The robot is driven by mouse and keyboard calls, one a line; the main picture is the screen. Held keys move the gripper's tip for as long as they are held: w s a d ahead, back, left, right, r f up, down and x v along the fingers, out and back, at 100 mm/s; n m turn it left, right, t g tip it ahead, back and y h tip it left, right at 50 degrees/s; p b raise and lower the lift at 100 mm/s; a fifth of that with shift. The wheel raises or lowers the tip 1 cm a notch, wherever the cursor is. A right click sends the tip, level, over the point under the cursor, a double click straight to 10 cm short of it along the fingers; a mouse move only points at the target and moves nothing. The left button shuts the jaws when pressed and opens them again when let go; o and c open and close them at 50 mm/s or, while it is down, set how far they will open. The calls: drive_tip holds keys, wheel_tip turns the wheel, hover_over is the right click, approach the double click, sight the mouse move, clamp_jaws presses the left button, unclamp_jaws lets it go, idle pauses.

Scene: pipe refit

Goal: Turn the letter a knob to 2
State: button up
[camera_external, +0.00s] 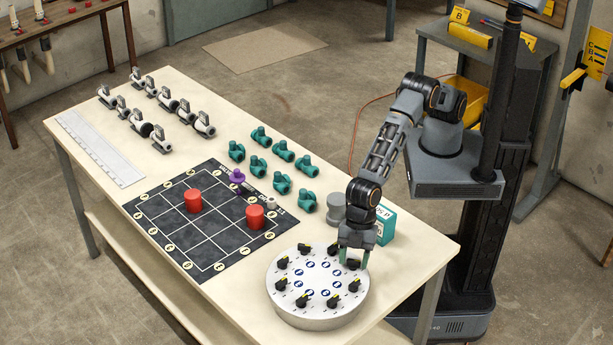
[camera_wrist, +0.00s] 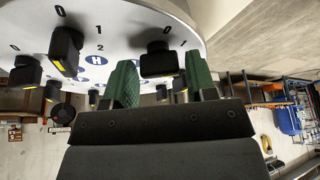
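A round white dial plate (camera_external: 318,285) stands at the near right end of the table, with several black knobs with yellow marks around its rim and blue letter discs inside. In the wrist view one disc reads H (camera_wrist: 95,61); the letter A cannot be made out. My gripper (camera_external: 352,263) is down at the plate's far right rim. Its green fingers stand apart on either side of a black knob (camera_wrist: 158,62). A narrow gap shows by the right finger; contact is not clear. A 0 and a 1 are printed near this knob; its letter is hidden.
A grey cylinder (camera_external: 336,208) and a green box (camera_external: 384,226) stand close behind my gripper. A black grid board (camera_external: 210,222) with two red cylinders lies left of the plate. Teal pipe fittings (camera_external: 282,184) and grey valves lie farther back. Other knobs crowd the rim on both sides.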

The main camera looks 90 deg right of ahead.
drive_tip(key=c, duration=0.6)
drive_tip(key=shift+c, duration=0.2)
drive_tip(key=shift+m, duration=0.3)
drive_tip(key=m+t+b, duration=0.1)
drive_tip(key=m+b, duration=0.1)
drive_tip(key=m, duration=0.1)
drive_tip(key=m+t+h+b, duration=0.1)
drive_tip(key=m+b, duration=0.1)
drive_tip(key=shift+s+a+f+m, duration=0.1)
drive_tip(key=shift+f+m, duration=0.1)
drive_tip(key=shift+m, duration=0.2)
drive_tip(key=shift+m+t+h+b, duration=0.4)
drive_tip(key=shift+m+t+b, duration=0.1)
drive_tip(key=shift+m+b, duration=0.65)
drive_tip(key=shift+r+m+h+b, duration=0.2)
drive_tip(key=shift+m+h+b, duration=0.35)
drive_tip(key=shift+m, duration=1)
drive_tip(key=o, duration=0.9)
